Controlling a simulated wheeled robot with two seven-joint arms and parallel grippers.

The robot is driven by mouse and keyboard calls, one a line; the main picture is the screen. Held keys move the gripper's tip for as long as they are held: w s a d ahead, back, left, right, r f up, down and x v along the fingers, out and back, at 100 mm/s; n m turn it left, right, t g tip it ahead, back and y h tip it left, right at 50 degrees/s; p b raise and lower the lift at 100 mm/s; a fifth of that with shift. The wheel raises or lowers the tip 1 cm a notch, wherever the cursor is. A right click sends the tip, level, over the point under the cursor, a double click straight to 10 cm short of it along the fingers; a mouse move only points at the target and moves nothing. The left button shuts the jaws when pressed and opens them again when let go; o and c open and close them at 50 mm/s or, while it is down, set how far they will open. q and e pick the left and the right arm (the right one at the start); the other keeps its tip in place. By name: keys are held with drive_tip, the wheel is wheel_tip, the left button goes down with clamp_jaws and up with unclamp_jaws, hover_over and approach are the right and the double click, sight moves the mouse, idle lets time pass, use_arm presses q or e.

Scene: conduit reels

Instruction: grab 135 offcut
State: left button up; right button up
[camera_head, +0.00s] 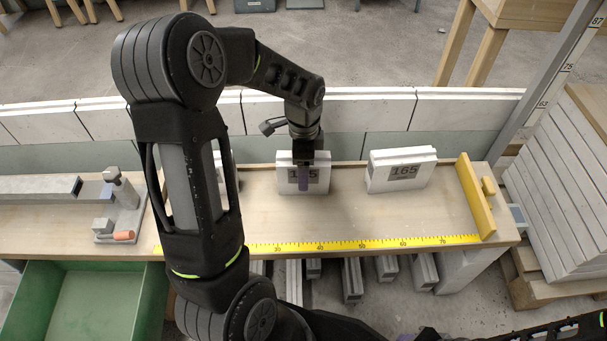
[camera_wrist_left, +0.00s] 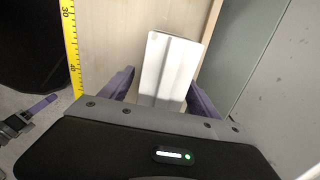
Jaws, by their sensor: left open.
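A pale offcut (camera_head: 319,184) stands on the wooden bench in the middle of the head view. Its label starts with 1 and ends with 5; my purple finger hides the middle digit. My left gripper (camera_head: 304,172) is over it. In the left wrist view, the open purple fingers of my left gripper (camera_wrist_left: 160,92) are on either side of the same offcut (camera_wrist_left: 165,65), with gaps visible. A second offcut marked 165 (camera_head: 402,170) stands to the right. Another offcut (camera_head: 231,176) is mostly hidden behind my left arm.
A yellow ruler (camera_head: 360,242) runs along the bench's front edge, and a yellow end stop (camera_head: 473,195) stands at its right end. A clamp (camera_head: 120,190) and a green bin (camera_head: 80,300) are at left. Pale boards (camera_head: 455,107) line the back.

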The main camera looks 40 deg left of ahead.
use_arm(q)
drive_tip(key=shift+f, duration=0.9)
clamp_jaws()
idle(0.4)
drive_tip(key=shift+r, duration=0.1)
